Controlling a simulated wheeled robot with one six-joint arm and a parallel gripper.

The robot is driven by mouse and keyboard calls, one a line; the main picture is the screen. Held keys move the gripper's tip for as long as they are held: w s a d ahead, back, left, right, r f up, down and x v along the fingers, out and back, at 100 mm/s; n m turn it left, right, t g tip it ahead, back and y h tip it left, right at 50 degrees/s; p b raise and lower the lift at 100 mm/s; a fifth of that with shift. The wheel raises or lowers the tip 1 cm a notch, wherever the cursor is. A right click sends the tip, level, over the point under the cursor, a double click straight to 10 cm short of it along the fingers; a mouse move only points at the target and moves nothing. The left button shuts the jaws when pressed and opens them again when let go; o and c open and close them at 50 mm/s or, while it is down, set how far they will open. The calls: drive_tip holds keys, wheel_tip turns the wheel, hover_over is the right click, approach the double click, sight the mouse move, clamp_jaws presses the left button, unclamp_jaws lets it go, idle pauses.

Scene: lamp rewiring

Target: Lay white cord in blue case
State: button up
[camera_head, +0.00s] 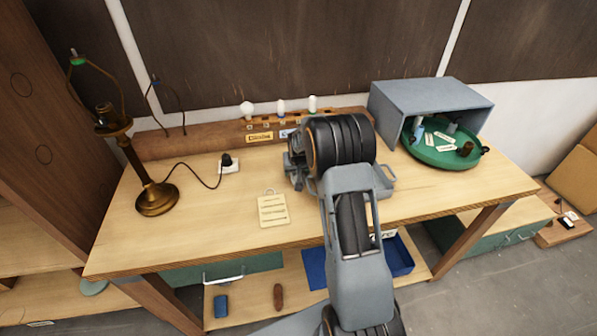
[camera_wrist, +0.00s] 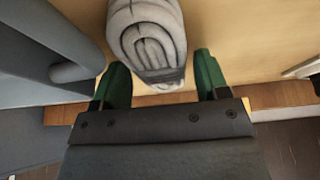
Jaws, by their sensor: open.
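A pale coil, apparently the white cord (camera_wrist: 146,35), lies over the wooden tabletop in the wrist view. My gripper (camera_wrist: 163,78) has its two green fingers apart, one on each side of the coil's near end. The frames do not show whether the fingers touch it. In the head view my arm hides the gripper and the cord. An open blue case (camera_head: 401,258) sits on the lower shelf, partly hidden behind my arm. A blue panel at its left may be its lid.
A brass lamp frame (camera_head: 154,198) stands at the table's left, its black cord running to a plug. A grey open box (camera_head: 432,97) with a green round tray (camera_head: 437,154) occupies the right. A grey handled thing (camera_head: 385,178) is beside my arm.

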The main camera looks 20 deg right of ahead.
drive_tip(key=c, duration=1.1)
